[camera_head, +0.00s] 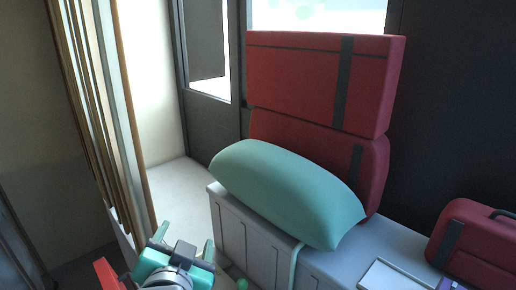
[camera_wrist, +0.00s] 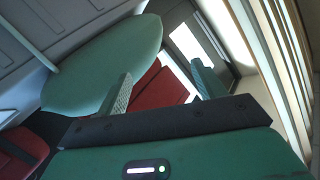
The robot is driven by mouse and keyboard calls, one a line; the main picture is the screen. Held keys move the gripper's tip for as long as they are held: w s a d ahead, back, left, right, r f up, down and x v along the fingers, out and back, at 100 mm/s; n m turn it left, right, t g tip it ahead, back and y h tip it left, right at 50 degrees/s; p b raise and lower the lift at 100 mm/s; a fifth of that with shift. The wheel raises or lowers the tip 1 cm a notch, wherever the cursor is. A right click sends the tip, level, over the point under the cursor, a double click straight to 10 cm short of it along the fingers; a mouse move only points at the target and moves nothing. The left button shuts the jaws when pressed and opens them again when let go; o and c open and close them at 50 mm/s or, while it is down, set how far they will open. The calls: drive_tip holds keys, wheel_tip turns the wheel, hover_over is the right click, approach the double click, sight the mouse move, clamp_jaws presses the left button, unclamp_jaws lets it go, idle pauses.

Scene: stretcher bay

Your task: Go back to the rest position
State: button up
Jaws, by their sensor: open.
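My gripper (camera_head: 182,244) shows at the bottom left of the head view, with its fingers pointing up and away. In the wrist view my gripper (camera_wrist: 163,88) has its two fingers well apart, with no object held between them. The teal pillow (camera_head: 285,190) lies slanted on the grey cabinet (camera_head: 235,238), right of my gripper and apart from it in the head view. The pillow also shows in the wrist view (camera_wrist: 105,62), partly behind the left finger.
Two red bags (camera_head: 315,80) are stacked behind the pillow. Another red bag (camera_head: 478,240) and a white tray (camera_head: 397,277) are at the right on the cabinet. Tall brown and white panels (camera_head: 100,110) stand at the left. Light floor (camera_head: 180,190) lies open between panels and cabinet.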

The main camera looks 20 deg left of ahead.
drive_tip(key=s+d+r+t+h+p, duration=0.15)
drive_tip(key=s+d+r+t, duration=0.25)
drive_tip(key=d+r, duration=0.45)
drive_tip(key=s+d+r+n+t+h, duration=0.1)
drive_tip(key=s+d+r+t+h, duration=0.25)
drive_tip(key=d+r, duration=0.5)
drive_tip(key=s+d+r+t+h+p, duration=0.1)
drive_tip(key=s+d+r+t, duration=0.25)
drive_tip(key=d+r, duration=0.5)
wheel_tip(320, 180, up, 12)
drive_tip(key=p, duration=1.3)
